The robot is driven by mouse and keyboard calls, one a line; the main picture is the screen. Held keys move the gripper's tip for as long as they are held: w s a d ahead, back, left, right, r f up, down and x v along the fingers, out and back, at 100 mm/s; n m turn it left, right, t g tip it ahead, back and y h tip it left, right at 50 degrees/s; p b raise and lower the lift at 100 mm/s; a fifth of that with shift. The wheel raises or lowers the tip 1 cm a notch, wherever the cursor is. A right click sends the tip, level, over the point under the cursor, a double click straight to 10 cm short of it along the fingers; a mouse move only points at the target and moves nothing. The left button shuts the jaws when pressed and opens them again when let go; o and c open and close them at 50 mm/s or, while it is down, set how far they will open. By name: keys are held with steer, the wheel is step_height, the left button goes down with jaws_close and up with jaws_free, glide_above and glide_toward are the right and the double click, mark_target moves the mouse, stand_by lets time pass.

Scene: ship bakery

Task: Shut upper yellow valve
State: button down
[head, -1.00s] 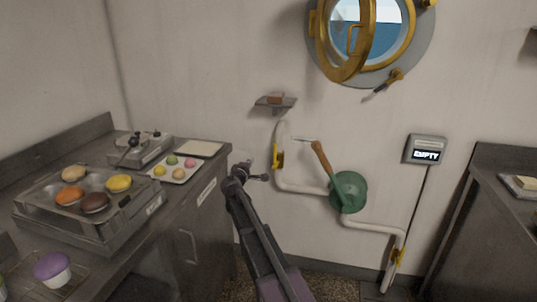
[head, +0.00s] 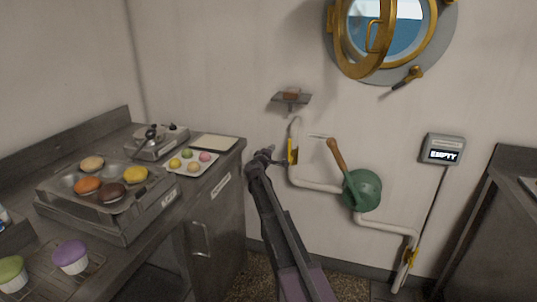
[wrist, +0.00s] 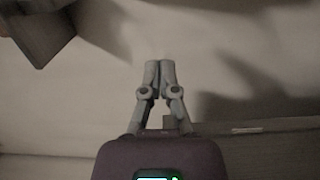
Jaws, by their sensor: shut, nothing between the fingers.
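The upper yellow valve (head: 292,152) sits on the upright upper part of the white pipe (head: 315,186) on the wall, with its yellow handle lying along the pipe. My gripper (head: 283,161) is just left of the valve in the head view, its tips very near the handle. I cannot tell whether they touch. In the wrist view my gripper (wrist: 160,64) is shut and empty, its two fingers together. The valve cannot be made out in the wrist view. A second yellow valve (head: 414,257) is low on the pipe at the right.
A green hand pump (head: 362,190) with a wooden handle joins the pipe. A small shelf (head: 291,99) is above the upper valve. The steel counter (head: 222,190) stands left of my arm. A display reading EMPTY (head: 442,150) hangs at the right. A porthole is above.

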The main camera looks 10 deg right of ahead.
mark_target(290, 150)
steer(key=d, duration=0.5)
steer(key=shift+w+d, duration=0.1)
steer(key=shift+w, duration=0.25)
steer(key=shift+d, duration=0.2)
